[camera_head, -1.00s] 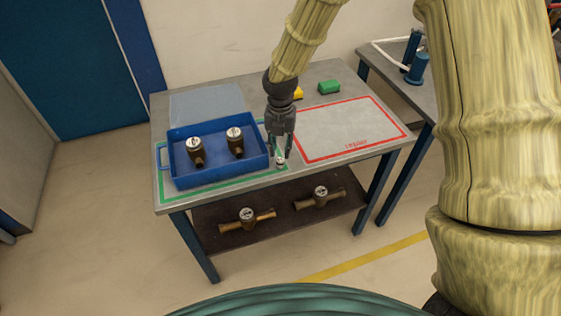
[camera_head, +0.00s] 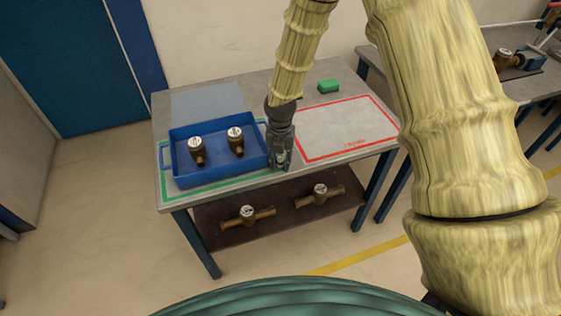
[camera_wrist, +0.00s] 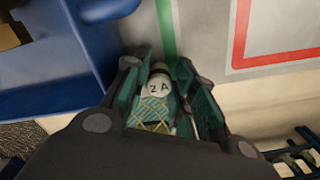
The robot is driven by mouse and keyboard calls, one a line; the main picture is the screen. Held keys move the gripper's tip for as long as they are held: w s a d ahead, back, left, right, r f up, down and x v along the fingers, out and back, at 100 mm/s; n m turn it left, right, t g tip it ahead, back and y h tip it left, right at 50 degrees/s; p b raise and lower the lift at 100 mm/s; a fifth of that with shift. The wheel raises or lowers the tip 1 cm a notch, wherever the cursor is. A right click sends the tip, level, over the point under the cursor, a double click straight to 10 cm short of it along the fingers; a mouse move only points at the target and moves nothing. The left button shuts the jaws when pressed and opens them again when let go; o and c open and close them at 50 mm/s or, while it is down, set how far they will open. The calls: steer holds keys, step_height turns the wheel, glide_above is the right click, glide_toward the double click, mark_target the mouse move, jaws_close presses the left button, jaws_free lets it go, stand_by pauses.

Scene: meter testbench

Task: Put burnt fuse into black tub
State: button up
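In the head view my gripper (camera_head: 281,160) points down at the front edge of the grey bench (camera_head: 225,187), just right of the blue tray, and hides most of the fuse. I cannot make out burn marks. No black tub shows in either view.
The blue tray (camera_head: 215,179) holds two brass meters (camera_head: 198,152), (camera_head: 236,142). A red-outlined area (camera_head: 345,128) on the right is empty. A green block (camera_head: 328,86) lies at the back. Two more meters (camera_head: 248,216), (camera_head: 320,194) lie on the lower shelf.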

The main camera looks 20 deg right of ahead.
jaws_close()
